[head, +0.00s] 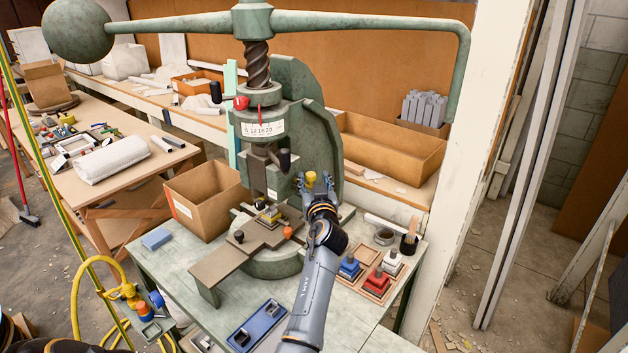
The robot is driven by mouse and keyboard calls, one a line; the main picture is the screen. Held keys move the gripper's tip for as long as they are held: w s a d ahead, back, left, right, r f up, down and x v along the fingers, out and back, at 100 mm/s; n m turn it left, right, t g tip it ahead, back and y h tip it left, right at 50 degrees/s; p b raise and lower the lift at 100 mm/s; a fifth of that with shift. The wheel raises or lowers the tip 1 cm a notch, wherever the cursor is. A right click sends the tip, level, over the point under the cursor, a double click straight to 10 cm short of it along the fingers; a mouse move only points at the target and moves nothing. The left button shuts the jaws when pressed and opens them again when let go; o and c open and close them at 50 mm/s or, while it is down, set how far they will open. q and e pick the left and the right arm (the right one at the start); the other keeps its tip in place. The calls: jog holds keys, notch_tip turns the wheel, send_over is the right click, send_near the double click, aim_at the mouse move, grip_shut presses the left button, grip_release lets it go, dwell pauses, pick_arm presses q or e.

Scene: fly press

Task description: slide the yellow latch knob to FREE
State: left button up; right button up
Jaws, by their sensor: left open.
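The green fly press (305,120) stands on a pale green bench, with its screw, ram and dial facing me. The yellow latch knob (310,177) shows at the right side of the press, in front of its frame. My left gripper (315,181) is open at the knob, with a fingertip on each side of it in the picture. I cannot tell whether the fingers touch the knob. The latch's markings and the knob's mount are hidden behind the gripper. My right gripper is not in view.
The press's long handle bar (365,22) with a ball weight (78,30) spans the top. A cardboard box (205,198) stands left of the press. Red and blue tooling pieces, a wooden tray (375,293) and a blue holder (257,325) lie on the front bench.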

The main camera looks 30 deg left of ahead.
pick_arm(q)
jog(key=shift+a+r, duration=0.1)
jog(key=shift+r, duration=0.1)
notch_tip(320, 180, up, 10)
jog(key=shift+f, duration=0.2)
dwell(0.5)
